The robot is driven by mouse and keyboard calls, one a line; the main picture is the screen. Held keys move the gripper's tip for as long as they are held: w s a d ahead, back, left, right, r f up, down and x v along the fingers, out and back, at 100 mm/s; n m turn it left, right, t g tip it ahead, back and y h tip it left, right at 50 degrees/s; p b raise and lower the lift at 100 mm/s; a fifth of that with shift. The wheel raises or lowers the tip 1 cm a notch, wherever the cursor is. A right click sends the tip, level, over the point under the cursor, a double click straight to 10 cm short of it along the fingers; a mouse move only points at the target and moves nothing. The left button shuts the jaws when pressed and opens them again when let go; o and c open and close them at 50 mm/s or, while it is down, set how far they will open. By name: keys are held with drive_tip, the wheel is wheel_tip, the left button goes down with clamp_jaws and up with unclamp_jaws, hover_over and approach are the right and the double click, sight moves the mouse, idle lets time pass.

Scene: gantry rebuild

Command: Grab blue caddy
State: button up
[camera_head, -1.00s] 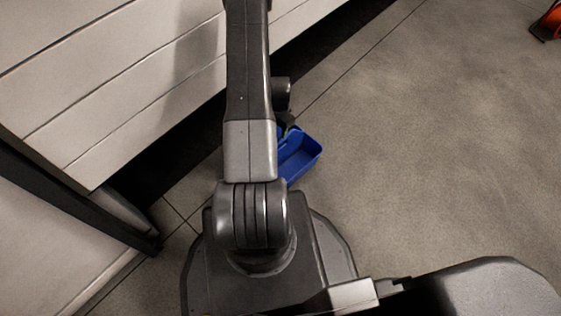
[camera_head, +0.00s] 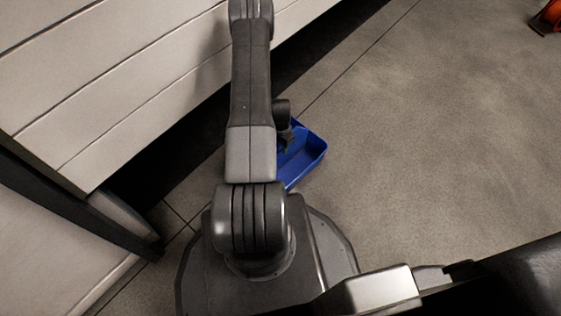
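The blue caddy (camera_head: 308,160) is on the grey floor, just right of my arm in the head view. My arm hides its left part. My gripper (camera_head: 287,146) is at the caddy's left side, partly hidden behind my own arm, and overlaps the caddy in the picture. I cannot tell whether it touches the caddy or whether its fingers are open or shut.
A white panelled cabinet (camera_head: 120,75) stands to the left with a dark gap below it, close to the caddy. A dark-framed white panel (camera_head: 50,240) is at the lower left. An orange object (camera_head: 549,17) is at the far upper right. The floor (camera_head: 430,130) on the right is clear.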

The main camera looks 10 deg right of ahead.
drive_tip(key=shift+c, duration=0.3)
clamp_jaws()
drive_tip(key=shift+r, duration=0.1)
idle(1.0)
